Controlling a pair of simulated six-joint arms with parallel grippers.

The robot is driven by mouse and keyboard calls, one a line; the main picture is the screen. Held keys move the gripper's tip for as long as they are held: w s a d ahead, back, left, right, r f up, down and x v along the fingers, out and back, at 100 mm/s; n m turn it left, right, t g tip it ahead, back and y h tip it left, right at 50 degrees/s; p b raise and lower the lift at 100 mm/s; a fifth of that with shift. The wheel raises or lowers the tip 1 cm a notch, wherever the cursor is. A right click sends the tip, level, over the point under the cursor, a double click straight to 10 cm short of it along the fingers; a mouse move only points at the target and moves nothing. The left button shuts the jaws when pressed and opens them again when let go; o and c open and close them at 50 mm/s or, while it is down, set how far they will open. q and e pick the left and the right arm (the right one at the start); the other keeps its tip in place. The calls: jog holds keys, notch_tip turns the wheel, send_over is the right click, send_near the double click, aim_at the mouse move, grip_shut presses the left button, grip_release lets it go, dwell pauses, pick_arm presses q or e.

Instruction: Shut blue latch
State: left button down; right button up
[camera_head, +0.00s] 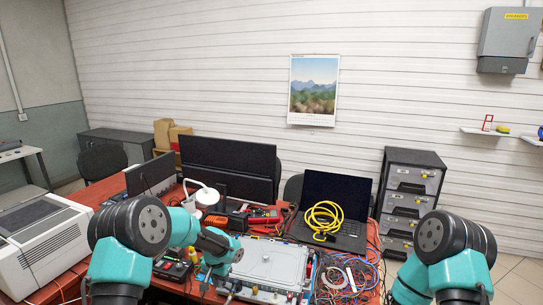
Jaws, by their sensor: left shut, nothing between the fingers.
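A flat silver-grey panel (275,262) lies on the red table in front of me. Small blue parts show along its near left edge, but they are too small to tell whether one is the blue latch or how it stands. My left gripper (232,290) points down at the panel's near left corner, shut and empty. I cannot tell whether it touches anything there. My right arm comes in at the right, and its gripper is outside the picture.
Tangled coloured cables (345,275) lie right of the panel. A laptop (335,205) with a coiled yellow cable (323,219) stands behind it. A red multimeter (264,214) and monitors (228,165) are at the back. A white machine (40,245) stands at the left.

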pick_arm(q)
jog(key=shift+s+d+f, duration=0.2)
jog(key=shift+s+f, duration=0.05)
jog(key=shift+f, duration=0.45)
jog(key=shift+s, duration=0.4)
notch_tip(320, 180, up, 6)
jog(key=shift+w+r, duration=0.2)
jog(key=shift+w, duration=0.05)
dwell(0.6)
jog(key=shift+a, duration=0.1)
jog(key=s+a+f+n+h, duration=0.2)
jog(key=s+f+n+h, duration=0.2)
jog(key=s+f, duration=1.5)
jog(key=s+a+n, duration=0.1)
jog(key=s+n, duration=0.1)
jog(key=s, duration=1.1)
jog(key=shift+a+t, duration=0.3)
jog(key=shift+a, duration=0.05)
